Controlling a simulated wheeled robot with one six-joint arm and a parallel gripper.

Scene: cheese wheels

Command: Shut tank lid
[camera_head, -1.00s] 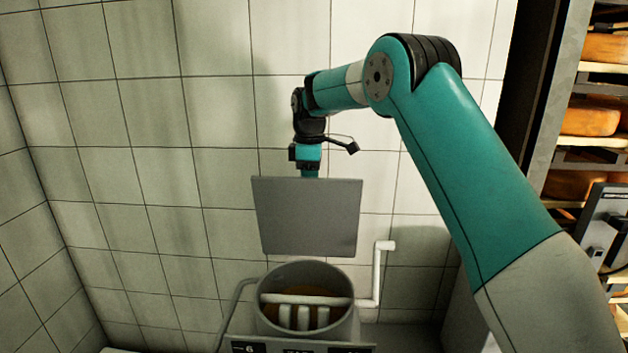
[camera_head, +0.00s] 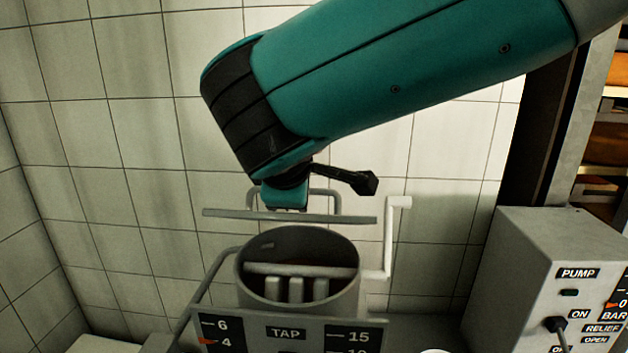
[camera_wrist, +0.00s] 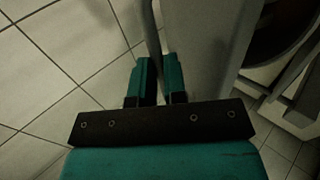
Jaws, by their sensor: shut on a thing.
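The tank lid (camera_head: 340,218) is a flat grey plate, seen almost edge-on just above and behind the round grey tank (camera_head: 246,285). The tank's mouth is open towards me, and a pale crossbar with upright bars (camera_head: 296,289) shows inside it. A thin bent handle (camera_head: 335,192) rises from the lid's upper side. My gripper (camera_head: 287,208) is at the lid's handle, its fingertips mostly hidden. In the wrist view my gripper (camera_wrist: 160,82) is shut on a thin grey bar (camera_wrist: 152,45), with the lid's grey face (camera_wrist: 205,45) beside it.
A white crank-shaped pipe (camera_head: 389,235) stands right of the tank. A labelled panel (camera_head: 286,333) is in front. A grey pump box (camera_head: 545,250) stands at right, before cheese shelves (camera_head: 610,145). A tiled wall (camera_head: 130,130) closes the back.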

